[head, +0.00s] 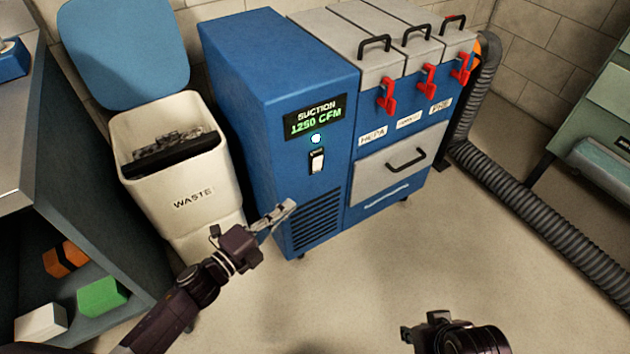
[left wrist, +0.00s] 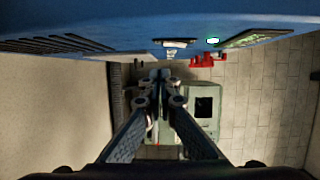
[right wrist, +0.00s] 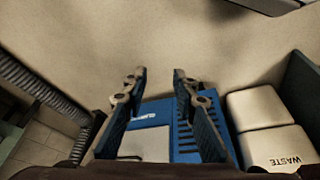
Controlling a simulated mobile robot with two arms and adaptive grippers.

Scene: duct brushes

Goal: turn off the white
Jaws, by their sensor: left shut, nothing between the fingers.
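The blue suction machine (head: 275,88) has a lit green display (head: 315,116) reading "SUCTION 1250 CFM". In the left wrist view the switch (left wrist: 176,43) and lit indicator (left wrist: 213,40) show beyond the shut fingertips (left wrist: 161,75). My right gripper (right wrist: 157,73) is open and empty; only part of its arm shows at the bottom of the head view.
A white waste bin (head: 175,170) with a blue lid stands left of the machine. Red latches (head: 387,96) and grey filter boxes top the machine's right side. A ribbed duct (head: 540,215) runs along the right. A shelf with blocks (head: 102,296) is at left. The floor in front is clear.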

